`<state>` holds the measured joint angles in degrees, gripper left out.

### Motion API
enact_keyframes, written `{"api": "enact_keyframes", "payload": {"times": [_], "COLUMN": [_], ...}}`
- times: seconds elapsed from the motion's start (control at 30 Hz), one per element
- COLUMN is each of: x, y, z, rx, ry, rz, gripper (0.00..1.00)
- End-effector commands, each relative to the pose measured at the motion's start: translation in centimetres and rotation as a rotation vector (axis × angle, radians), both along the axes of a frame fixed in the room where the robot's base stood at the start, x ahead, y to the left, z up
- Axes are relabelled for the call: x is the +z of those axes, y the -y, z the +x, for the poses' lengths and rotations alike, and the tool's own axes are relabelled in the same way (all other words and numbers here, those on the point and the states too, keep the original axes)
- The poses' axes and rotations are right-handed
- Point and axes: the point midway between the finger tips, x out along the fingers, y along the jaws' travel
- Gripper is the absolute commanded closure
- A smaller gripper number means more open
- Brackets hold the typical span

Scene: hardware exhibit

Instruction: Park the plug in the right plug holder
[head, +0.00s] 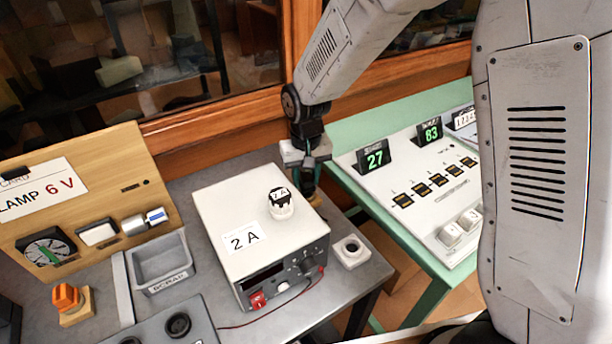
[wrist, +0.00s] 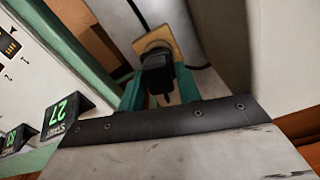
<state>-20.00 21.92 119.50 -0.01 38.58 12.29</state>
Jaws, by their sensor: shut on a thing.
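Just beyond the plug is a small tan wooden block (wrist: 185,58) with a pale ring, probably a plug holder. The plug overlaps it in the picture; I cannot tell whether it is seated or above. A bit of the tan block (head: 319,200) shows beside the box in the head view.
The green-edged counter (head: 345,175) adjoins on the right. A grey tray (head: 160,262) is left.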

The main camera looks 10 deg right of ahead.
Motion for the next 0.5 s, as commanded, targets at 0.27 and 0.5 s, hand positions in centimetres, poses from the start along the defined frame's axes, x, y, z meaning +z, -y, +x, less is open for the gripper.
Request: {"api": "enact_keyframes", "payload": {"times": [0.27, 0.5], "x": [-0.28, -0.76], "y": [0.0, 0.0], "z": [0.0, 0.0], "rx": [0.0, 0.0], "ry": [0.0, 0.0], "rz": [0.0, 0.0], "gripper": [0.89, 0.89]}}
